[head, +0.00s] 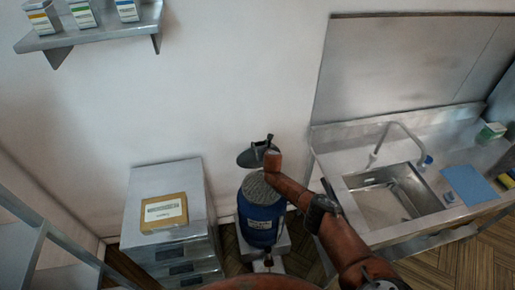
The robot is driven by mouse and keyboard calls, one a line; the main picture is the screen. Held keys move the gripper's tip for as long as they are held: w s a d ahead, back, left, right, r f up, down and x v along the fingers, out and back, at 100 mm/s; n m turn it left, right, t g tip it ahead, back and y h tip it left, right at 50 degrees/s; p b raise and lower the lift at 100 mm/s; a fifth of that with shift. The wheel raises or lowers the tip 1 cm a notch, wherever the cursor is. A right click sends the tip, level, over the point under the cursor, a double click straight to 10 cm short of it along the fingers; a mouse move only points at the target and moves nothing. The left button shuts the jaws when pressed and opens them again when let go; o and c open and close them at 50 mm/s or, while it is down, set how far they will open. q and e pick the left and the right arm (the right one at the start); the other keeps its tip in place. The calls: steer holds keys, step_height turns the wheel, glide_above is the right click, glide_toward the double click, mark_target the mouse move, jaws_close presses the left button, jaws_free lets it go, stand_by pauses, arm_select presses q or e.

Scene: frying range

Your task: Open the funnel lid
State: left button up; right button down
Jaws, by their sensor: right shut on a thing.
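My right arm reaches in from the lower right, over the funnel's right side. My right gripper (267,147) is shut on the lid at its right edge; the arm's end hides part of the lid and the exact contact. My left gripper is not in view.
A metal drawer cabinet (203,191) with a cardboard box (165,213) on top stands left of the drum. A steel sink unit (331,152) is close on the right, beside my right arm. A wall shelf (95,34) holds small boxes.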

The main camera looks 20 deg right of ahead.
steer(key=shift+w+a+g+p, duration=0.35)
steer(key=shift+w+a, duration=0.15)
steer(key=shift+w, duration=0.1)
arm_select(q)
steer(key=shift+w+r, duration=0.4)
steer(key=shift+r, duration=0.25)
arm_select(e)
steer(key=shift+w+d+r, duration=0.3)
steer(key=shift+w+r, duration=0.1)
steer(key=shift+w, duration=0.1)
steer(key=shift+w+r, duration=0.1)
steer(key=c, duration=1.3)
jaws_free()
steer(key=shift+o, duration=1.1)
steer(key=shift+d, duration=0.1)
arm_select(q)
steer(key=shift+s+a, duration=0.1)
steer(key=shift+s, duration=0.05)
arm_select(e)
steer(key=shift+d, duration=0.1)
steer(key=shift+d, duration=0.1)
steer(key=shift+s, duration=0.2)
